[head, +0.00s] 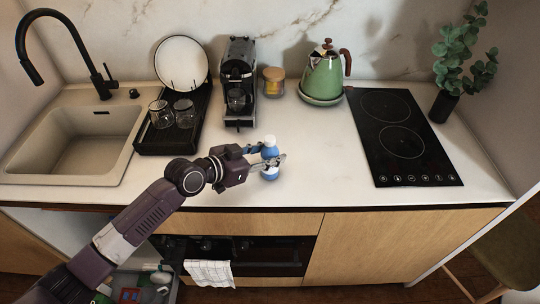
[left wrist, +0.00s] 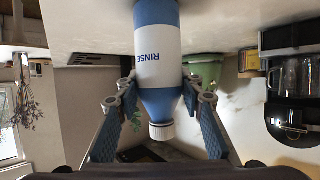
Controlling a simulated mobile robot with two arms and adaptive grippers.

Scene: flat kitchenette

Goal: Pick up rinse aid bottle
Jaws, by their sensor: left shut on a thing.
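The rinse aid bottle (head: 270,152) is blue and white with a white cap, and stands upright over the front part of the white counter. My right gripper is not in view.
A coffee machine (head: 237,82), a lidded jar (head: 274,81) and a green kettle (head: 322,75) stand at the back. A black hob (head: 402,145) lies to the right. A drying rack (head: 155,141) with glasses and the sink (head: 70,150) are left. Counter between bottle and hob is clear.

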